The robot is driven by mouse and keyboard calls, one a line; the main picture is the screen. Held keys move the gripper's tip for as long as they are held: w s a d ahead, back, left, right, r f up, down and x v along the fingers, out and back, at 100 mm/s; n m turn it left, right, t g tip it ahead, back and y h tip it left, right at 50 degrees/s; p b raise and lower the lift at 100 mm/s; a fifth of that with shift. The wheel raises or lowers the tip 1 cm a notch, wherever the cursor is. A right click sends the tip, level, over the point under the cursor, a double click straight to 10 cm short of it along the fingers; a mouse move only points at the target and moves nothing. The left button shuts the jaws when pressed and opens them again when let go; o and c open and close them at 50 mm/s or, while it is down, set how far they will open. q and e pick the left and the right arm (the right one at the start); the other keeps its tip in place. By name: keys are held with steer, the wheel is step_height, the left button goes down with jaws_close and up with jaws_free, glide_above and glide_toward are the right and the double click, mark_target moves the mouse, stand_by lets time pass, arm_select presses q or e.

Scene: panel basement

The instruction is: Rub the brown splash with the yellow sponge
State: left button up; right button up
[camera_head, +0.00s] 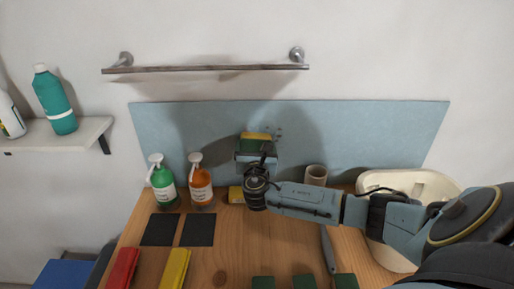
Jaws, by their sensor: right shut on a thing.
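My right gripper (256,156) is shut on a sponge (256,136) with a yellow layer on top and a dark green layer under it. It holds the sponge up against or just in front of the blue wall panel (370,130); I cannot tell if they touch. Small dark specks (279,131) show on the panel just right of the sponge. They may be part of the brown splash; their colour is unclear, and the sponge and gripper hide the panel behind them. My left gripper is not in view.
A green pump bottle (163,184) and an orange one (200,186) stand left on the wooden table (220,255). A rail (210,69) hangs above.

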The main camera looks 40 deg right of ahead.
steer(key=shift+r, duration=0.4)
steer(key=shift+s+d+p, duration=0.65)
steer(key=shift+s+d, duration=0.35)
steer(key=shift+d, duration=0.2)
steer(key=shift+s+d+p, duration=0.6)
steer(key=shift+s+d, duration=0.35)
steer(key=shift+d, duration=0.2)
steer(key=shift+s+d, duration=0.7)
steer(key=shift+d, duration=0.1)
steer(key=shift+a+p, duration=0.1)
steer(key=shift+p, duration=0.25)
steer(key=p, duration=0.4)
glide_toward(281, 138)
steer(key=shift+f, duration=0.15)
steer(key=shift+b, duration=0.3)
steer(key=shift+a, duration=0.1)
